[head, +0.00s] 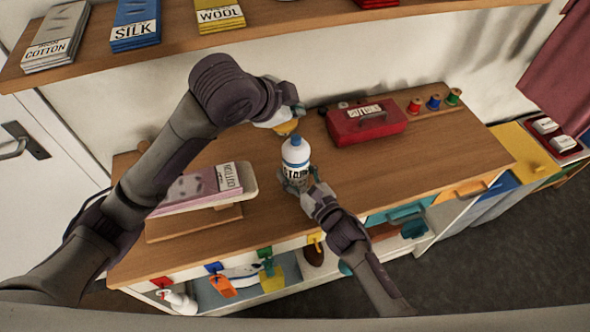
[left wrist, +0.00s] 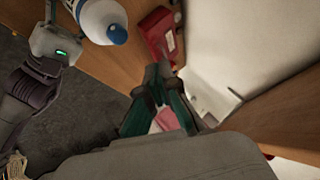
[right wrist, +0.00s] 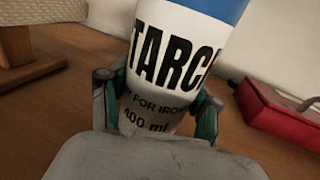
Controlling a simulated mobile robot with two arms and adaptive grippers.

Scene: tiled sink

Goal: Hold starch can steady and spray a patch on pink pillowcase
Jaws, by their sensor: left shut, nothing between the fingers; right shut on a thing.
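The starch can (head: 296,153), white with a blue top and black lettering, is upright over the wooden counter. My right gripper (head: 297,184) is shut around its lower body, and the can fills the right wrist view (right wrist: 178,55). I cannot tell whether its base touches the counter. My left gripper (head: 288,126) is above and just behind the can's blue top; in the left wrist view (left wrist: 158,78) its fingers are shut and empty, apart from the can (left wrist: 103,20). The pink pillowcase (head: 185,189) lies on a small ironing board left of the can, with darker blotches; my left arm covers part of it.
A red box (head: 365,122) stands behind the can to the right, with thread spools (head: 433,102) beyond it. A shelf above holds labelled cloth stacks (head: 136,22). Colourful tags and bottles (head: 240,275) are below the counter's front edge. The counter right of the can is clear.

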